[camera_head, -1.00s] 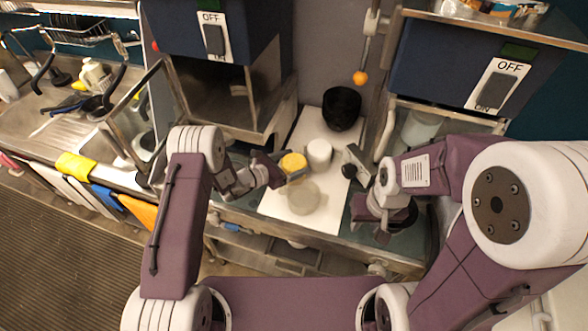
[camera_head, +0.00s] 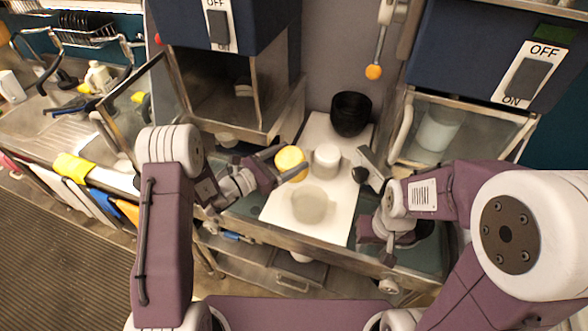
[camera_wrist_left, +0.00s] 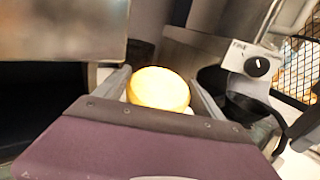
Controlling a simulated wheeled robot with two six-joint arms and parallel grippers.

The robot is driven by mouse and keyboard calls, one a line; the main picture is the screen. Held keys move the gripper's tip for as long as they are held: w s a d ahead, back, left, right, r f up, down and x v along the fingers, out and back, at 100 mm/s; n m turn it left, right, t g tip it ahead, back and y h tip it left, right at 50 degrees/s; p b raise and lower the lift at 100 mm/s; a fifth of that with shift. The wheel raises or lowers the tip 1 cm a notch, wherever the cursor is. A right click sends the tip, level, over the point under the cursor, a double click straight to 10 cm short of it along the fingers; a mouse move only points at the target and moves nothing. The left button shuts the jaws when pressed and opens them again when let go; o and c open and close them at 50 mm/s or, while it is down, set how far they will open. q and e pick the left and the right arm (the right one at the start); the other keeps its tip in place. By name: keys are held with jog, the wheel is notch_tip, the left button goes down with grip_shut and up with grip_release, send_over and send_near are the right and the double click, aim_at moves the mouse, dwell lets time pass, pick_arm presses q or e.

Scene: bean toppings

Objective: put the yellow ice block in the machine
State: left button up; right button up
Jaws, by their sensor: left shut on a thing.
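The yellow ice block (camera_head: 291,163) is a short, round, pale-yellow disc. My left gripper (camera_head: 280,166) is shut on it, over the left edge of the white board. In the left wrist view the block (camera_wrist_left: 158,88) sits between the two fingers. The left machine (camera_head: 235,95) is dark blue with an OFF switch. Its glass door (camera_head: 140,108) is swung open to the left, and its chamber is behind and left of the block. The right machine (camera_head: 490,55) also reads OFF, and its door is shut. My right gripper (camera_head: 388,240) is low at the right; its fingers are unclear.
A white block (camera_head: 327,160) and a pale translucent round piece (camera_head: 310,204) are on the white board (camera_head: 280,215). A black cup (camera_head: 351,113) stands at its back. A grey tool with a black knob (camera_head: 360,174) is right of it. A whitish block (camera_head: 438,128) shows behind the right door.

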pick_arm(q)
jog(key=s+a+r+g+y+b, duration=0.2)
jog(key=s+a+b, duration=0.1)
jog(key=s+a, duration=1)
jog(key=a, duration=0.3)
jog(key=shift+s+a+r+y, duration=0.15)
jog(key=shift+a+r+y, duration=0.1)
jog(key=shift+a+y, duration=0.05)
